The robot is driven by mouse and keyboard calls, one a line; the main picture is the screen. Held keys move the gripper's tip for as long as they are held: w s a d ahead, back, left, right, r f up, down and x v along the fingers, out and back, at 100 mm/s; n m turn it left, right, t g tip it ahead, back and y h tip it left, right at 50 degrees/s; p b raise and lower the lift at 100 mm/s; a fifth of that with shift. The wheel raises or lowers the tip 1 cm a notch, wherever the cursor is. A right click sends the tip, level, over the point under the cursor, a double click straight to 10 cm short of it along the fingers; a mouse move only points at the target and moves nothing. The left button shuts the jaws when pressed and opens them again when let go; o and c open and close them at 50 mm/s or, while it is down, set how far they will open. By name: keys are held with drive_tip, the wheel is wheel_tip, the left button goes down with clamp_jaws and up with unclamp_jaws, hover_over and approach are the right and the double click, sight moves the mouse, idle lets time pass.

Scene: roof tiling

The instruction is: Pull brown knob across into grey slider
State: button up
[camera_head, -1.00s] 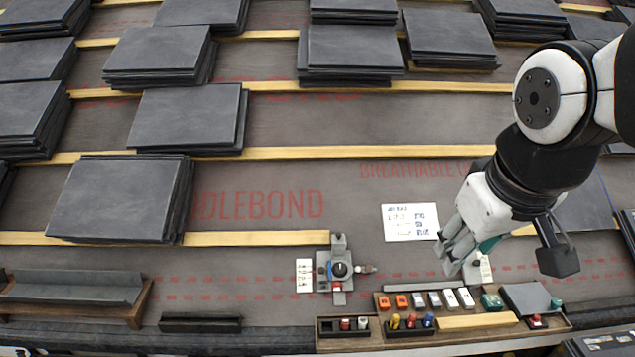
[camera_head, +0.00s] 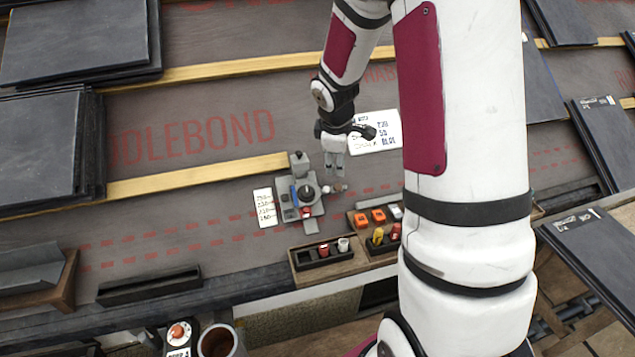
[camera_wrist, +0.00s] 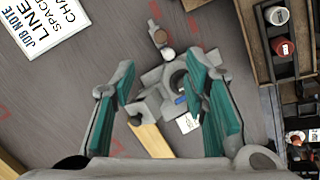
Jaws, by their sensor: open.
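The grey metal fixture (camera_head: 303,197) sits on the membrane, with a round black dial and small blue and red parts. It also shows in the wrist view (camera_wrist: 165,85), between my fingers. A small brownish knob (camera_wrist: 160,37) sticks out from its side on a short stem with a pale collar. In the head view the knob (camera_head: 335,188) is at the fixture's right. I cannot tell which grey part is the slider. My gripper (camera_head: 337,170) is open and empty, pointing down above the knob side. In the wrist view the knob lies beyond and between the fingertips (camera_wrist: 160,62).
A job note card (camera_head: 376,131) lies behind my gripper. A numbered label (camera_head: 265,207) is left of the fixture. Parts trays (camera_head: 321,263) with coloured pieces stand in front and to the right. A wooden batten (camera_head: 200,177) ends at the fixture. Slate stacks (camera_head: 45,150) are at left.

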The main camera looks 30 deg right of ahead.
sight(338, 186)
drive_tip(key=b+x, duration=0.4)
drive_tip(key=x, duration=1)
drive_tip(key=shift+w, duration=0.1)
drive_tip(key=shift+r, duration=0.1)
clamp_jaws()
